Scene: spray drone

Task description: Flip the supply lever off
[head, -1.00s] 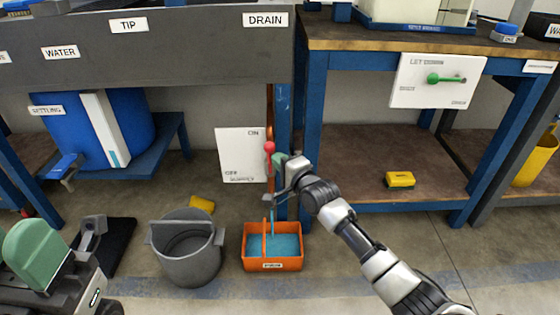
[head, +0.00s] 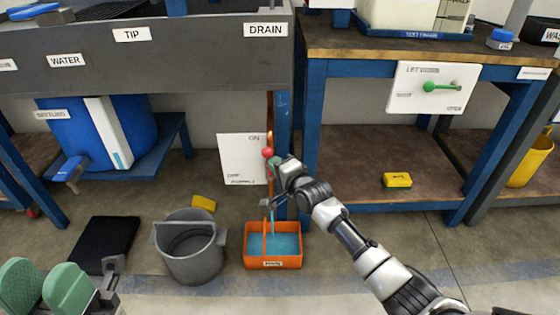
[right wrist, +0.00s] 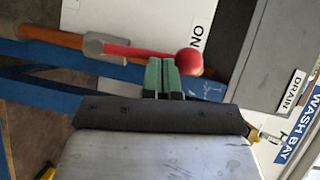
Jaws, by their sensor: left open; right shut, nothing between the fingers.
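The supply lever has a red ball knob (head: 267,153), and a red bar that shows in the right wrist view (right wrist: 140,51) running from a grey valve body (right wrist: 105,46) on a copper pipe. A white plate (head: 238,158) with ON lettering stands behind it. My right gripper (head: 274,162) is shut and empty, right at the lever. In the right wrist view its green fingertips (right wrist: 163,66) lie together just beside the bar and knob; I cannot tell whether they touch. My left gripper (head: 45,288) is open and empty at the lower left.
An orange tray (head: 272,264) with blue liquid and a grey bucket (head: 190,250) stand on the floor below. A blue table leg (head: 283,125) is close behind the pipe. A second white plate (head: 433,88) with a green lever hangs at right.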

